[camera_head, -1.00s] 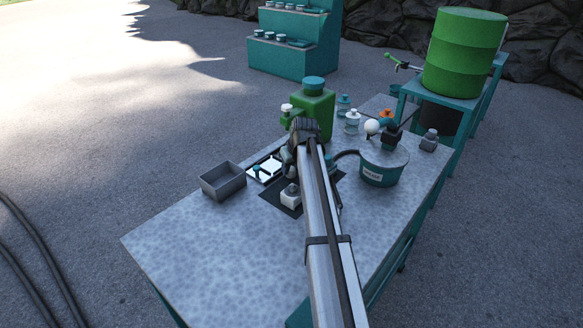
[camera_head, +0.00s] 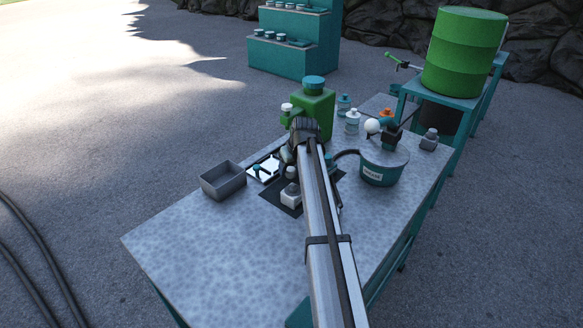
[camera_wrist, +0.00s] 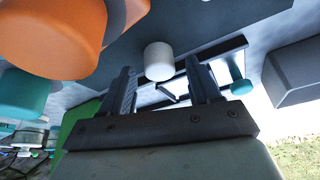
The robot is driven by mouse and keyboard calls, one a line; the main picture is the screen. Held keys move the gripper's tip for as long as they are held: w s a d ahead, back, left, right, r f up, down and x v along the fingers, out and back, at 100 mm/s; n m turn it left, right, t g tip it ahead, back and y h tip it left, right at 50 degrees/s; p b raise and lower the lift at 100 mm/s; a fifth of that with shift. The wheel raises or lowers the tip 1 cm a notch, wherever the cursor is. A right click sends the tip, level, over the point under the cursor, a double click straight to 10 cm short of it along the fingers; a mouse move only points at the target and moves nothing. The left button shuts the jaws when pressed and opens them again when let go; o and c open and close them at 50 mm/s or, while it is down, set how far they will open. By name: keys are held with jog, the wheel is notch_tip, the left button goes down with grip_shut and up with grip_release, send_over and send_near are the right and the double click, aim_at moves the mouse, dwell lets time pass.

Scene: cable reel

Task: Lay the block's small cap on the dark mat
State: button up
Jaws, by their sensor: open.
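A small pale grey cap (camera_wrist: 158,62) shows between and just beyond my fingertips in the wrist view. In the head view the cap (camera_head: 290,172) appears just behind the white block (camera_head: 291,200), over the dark mat (camera_head: 270,199). It seems to rest on the mat, though its underside is hard to see. The block has a darker grey top and stands on the mat. My gripper (camera_wrist: 161,80) is open, with a finger on each side of the cap and gaps between. My arm hides part of the mat in the head view.
A green bottle (camera_head: 313,112) stands behind; a teal pot (camera_head: 380,165) stands right. A large orange-and-teal object (camera_wrist: 55,35) is close at left in the wrist view. The table's front is clear.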

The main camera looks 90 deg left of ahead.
jog(key=v, duration=1.2)
